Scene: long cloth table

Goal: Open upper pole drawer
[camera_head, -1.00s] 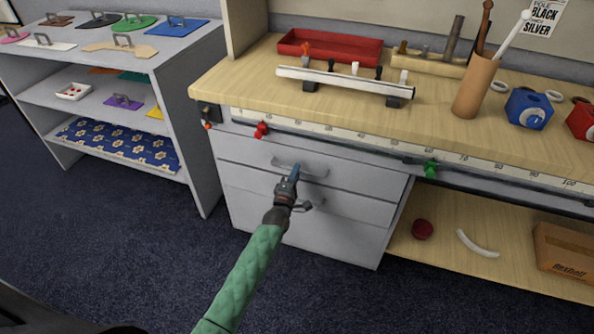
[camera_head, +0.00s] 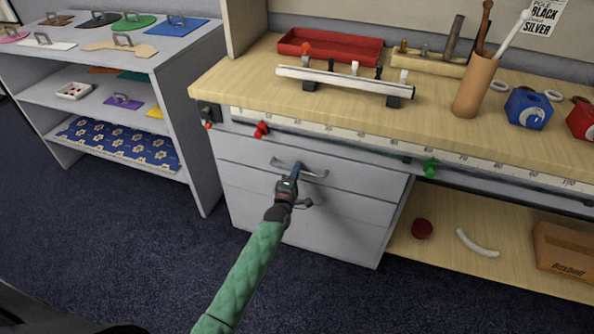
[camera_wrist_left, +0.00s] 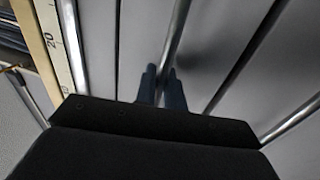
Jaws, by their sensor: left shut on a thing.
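The upper drawer (camera_head: 245,152) is the top one in a grey drawer unit below the bench top, and its front looks flush with the fronts below. Its metal bar handle (camera_head: 318,175) runs across the front. My left gripper (camera_head: 296,171) reaches it from below and is shut on the handle near its middle. In the left wrist view the handle bar (camera_wrist_left: 178,35) runs down between the two dark fingers (camera_wrist_left: 161,88). The green sleeve of my left arm comes in from the bottom. My right gripper is not in view.
Lower drawers (camera_head: 340,232) with a handle sit below. Red (camera_head: 262,130) and green (camera_head: 430,168) clips sit on the bench edge above. A grey shelf unit (camera_head: 198,150) stands to the left, an open lower shelf (camera_head: 450,265) to the right. The carpet in front is clear.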

